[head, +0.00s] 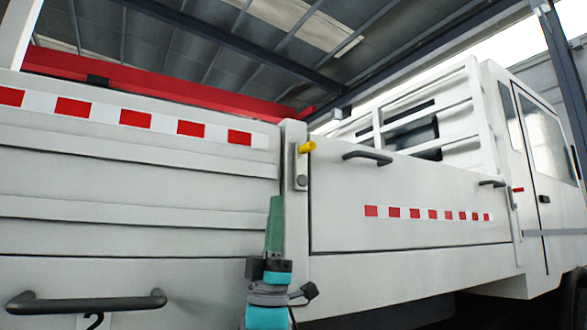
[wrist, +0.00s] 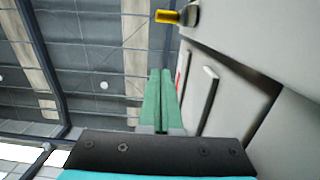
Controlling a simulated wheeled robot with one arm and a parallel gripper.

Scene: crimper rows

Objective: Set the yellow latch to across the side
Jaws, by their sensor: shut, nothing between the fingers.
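The yellow latch (head: 307,147) sits near the top of the post (head: 295,210) between two white side panels, on a grey plate. Its short yellow handle points to the right and somewhat outward in the head view. The yellow latch also shows at the top of the wrist view (wrist: 170,16), beside the white panel. My gripper (head: 276,200) stands upright with its green fingers shut and empty, below and slightly left of the latch, apart from it. In the wrist view my gripper's fingers (wrist: 160,75) lie together, well below the latch.
A black handle (head: 367,157) is on the right panel (head: 340,200), close to the latch. Another black handle (head: 88,301) is at the lower left. Free air lies in front of the panels.

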